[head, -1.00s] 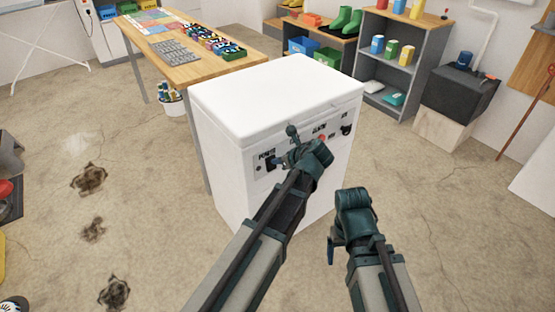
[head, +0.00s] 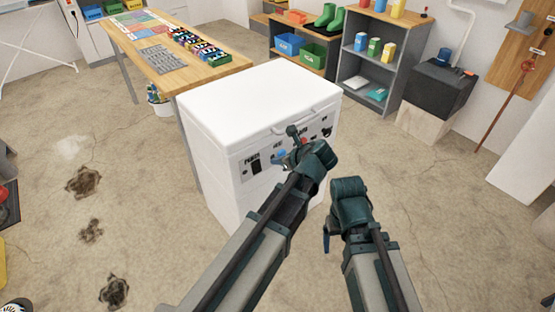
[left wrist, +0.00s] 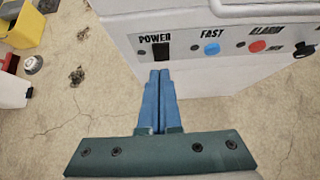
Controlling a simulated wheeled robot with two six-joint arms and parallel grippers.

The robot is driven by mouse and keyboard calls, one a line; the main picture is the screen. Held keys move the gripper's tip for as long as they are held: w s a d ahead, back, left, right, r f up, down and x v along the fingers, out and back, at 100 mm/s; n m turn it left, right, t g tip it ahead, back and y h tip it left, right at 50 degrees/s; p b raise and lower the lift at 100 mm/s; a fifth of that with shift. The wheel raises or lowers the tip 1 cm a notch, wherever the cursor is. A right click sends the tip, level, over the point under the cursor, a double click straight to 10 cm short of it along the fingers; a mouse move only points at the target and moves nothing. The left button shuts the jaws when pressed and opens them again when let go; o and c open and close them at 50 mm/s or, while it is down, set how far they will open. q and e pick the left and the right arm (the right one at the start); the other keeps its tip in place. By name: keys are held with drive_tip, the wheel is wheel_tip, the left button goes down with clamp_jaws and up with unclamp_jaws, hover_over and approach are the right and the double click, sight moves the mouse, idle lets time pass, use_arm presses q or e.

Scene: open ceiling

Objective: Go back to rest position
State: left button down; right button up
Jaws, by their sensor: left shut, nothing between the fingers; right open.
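My left gripper (left wrist: 160,72) is shut and empty. In the left wrist view its blue fingers lie together below the black power switch (left wrist: 160,52), in front of the white chest freezer's panel. I cannot tell whether they touch it. In the head view the left wrist (head: 318,158) partly covers that panel, and the fingers are hard to make out. My right gripper (head: 326,238) is open and hangs low to the right of the left arm, in front of the freezer (head: 255,100). The freezer lid is closed. The blue FAST button (left wrist: 212,48) and red ALARM button (left wrist: 257,46) show.
A wooden table (head: 215,72) with a keyboard stands behind the freezer on the left. Grey shelves (head: 370,67) and a black box (head: 438,88) on a wooden block stand at the back right.

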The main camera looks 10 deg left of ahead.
idle(0.3)
use_arm(q)
drive_tip(key=s+f+n+g+h, duration=0.35)
drive_tip(key=s+n, duration=0.35)
drive_tip(key=n, duration=0.6)
drive_tip(key=s+f+n+g+h, duration=0.2)
drive_tip(key=s+f+n+h, duration=0.2)
drive_tip(key=s+n, duration=0.55)
drive_tip(key=s+d, duration=0.3)
drive_tip(key=d, duration=0.8)
wheel_tip(320, 180, up, 17)
drive_tip(key=p, duration=1.6)
drive_tip(key=shift+s+a+f+m+y+p, duration=0.15)
drive_tip(key=shift+s+m+y+p, duration=0.1)
drive_tip(key=shift+m+y+p, duration=0.2)
